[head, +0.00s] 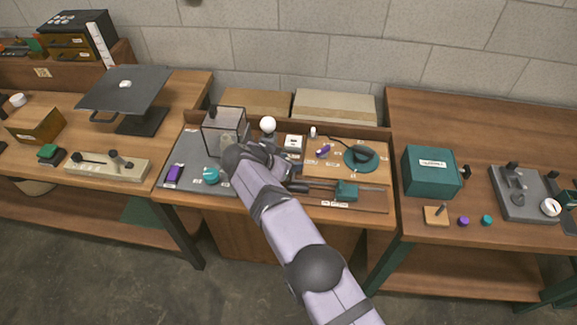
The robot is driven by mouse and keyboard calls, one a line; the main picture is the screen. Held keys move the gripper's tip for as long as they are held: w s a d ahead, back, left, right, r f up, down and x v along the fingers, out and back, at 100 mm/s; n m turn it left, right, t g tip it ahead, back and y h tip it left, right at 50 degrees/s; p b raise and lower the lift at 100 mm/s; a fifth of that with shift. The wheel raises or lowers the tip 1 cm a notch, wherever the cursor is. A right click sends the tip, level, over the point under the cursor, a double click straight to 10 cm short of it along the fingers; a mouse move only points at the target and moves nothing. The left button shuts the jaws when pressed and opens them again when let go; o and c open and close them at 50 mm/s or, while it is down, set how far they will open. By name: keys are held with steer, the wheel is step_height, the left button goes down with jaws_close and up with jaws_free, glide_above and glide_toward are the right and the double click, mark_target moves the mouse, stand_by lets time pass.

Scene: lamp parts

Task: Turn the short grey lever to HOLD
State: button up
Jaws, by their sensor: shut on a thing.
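My arm reaches up from the bottom of the head view to the middle bench. My gripper (288,174) is small and dark, low over the bench beside the wooden board, partly covered by my wrist. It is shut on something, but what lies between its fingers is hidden. I cannot make out the short grey lever or a HOLD mark near it. A pale plate (107,166) on the left bench carries two dark levers, well away from my gripper. The labels are too small to read.
Close around my gripper stand a clear box (224,124), a white ball (268,124), a white block (293,143) and a teal clamp (346,191) with a rod. A teal disc (361,158) lies on the wooden board. A teal box (432,171) stands on the right bench.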

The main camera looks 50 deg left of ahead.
steer(key=shift+r, duration=0.2)
steer(key=o, duration=1.1)
steer(key=shift+c, duration=0.2)
steer(key=shift+f, duration=0.1)
steer(key=b+v, duration=0.2)
steer(key=v, duration=0.5)
steer(key=shift+s, duration=0.15)
